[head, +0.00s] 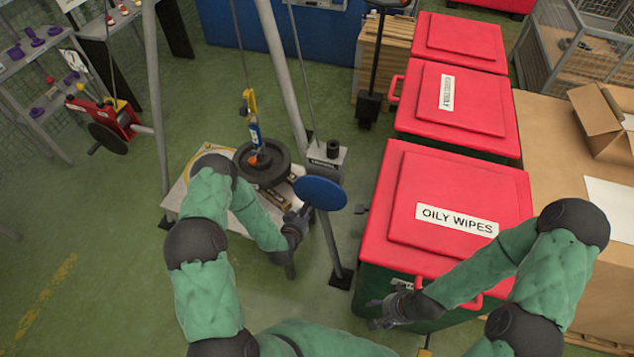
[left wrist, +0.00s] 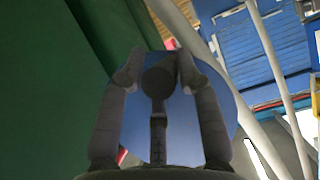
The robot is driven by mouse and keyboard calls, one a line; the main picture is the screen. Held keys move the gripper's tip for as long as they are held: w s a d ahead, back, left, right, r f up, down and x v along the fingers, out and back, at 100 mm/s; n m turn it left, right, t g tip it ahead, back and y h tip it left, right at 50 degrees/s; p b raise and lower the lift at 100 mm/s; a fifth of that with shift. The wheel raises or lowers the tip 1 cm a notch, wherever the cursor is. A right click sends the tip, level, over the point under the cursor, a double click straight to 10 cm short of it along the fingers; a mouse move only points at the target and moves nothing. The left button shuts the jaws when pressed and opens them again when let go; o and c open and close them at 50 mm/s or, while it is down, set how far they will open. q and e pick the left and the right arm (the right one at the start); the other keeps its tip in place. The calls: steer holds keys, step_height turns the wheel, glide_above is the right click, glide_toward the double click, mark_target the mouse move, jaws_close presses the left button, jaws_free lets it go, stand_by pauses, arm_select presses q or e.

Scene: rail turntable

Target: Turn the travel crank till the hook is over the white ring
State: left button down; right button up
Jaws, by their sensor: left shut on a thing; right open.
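The travel crank is a blue disc (head: 320,192) on a grey post. My left gripper (head: 302,215) is at its near left side. In the left wrist view, the fingers (left wrist: 160,75) are shut around a dark round knob (left wrist: 158,82), with the blue disc (left wrist: 225,100) behind. The orange hook (head: 257,158) hangs from a yellow and blue block (head: 251,115), in front of or over a black wheel (head: 277,172). A pale round edge with yellow (head: 203,150) shows beside my left arm; I cannot tell whether it is the white ring. My right gripper (head: 380,312) is open and empty.
Red-lidded bins (head: 455,205) stand to the right, the nearest beside my right gripper. A red winch with a black disc (head: 108,138) is at the left. Grey slanted poles (head: 283,70) rise around the pale base board (head: 180,190). Green floor is clear at the lower left.

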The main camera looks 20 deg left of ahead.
arm_select(q)
steer(key=shift+s+a+f, duration=0.15)
steer(key=shift+s+f, duration=0.05)
steer(key=shift+f, duration=0.15)
steer(key=shift+s+d+f+b, duration=0.1)
steer(key=shift+d+f+b, duration=0.2)
steer(key=shift+d, duration=0.3)
steer(key=shift+s+d+f+b, duration=0.15)
steer(key=shift+d+f, duration=0.1)
steer(key=shift+d, duration=0.35)
steer(key=shift+d+f, duration=0.15)
steer(key=shift+d, duration=1)
steer(key=c, duration=0.8)
jaws_free()
steer(key=shift+c, duration=0.2)
steer(key=shift+w, duration=0.2)
steer(key=shift+a+r, duration=0.1)
steer(key=shift+r, duration=0.1)
steer(key=s, duration=0.7)
steer(key=shift+s, duration=0.35)
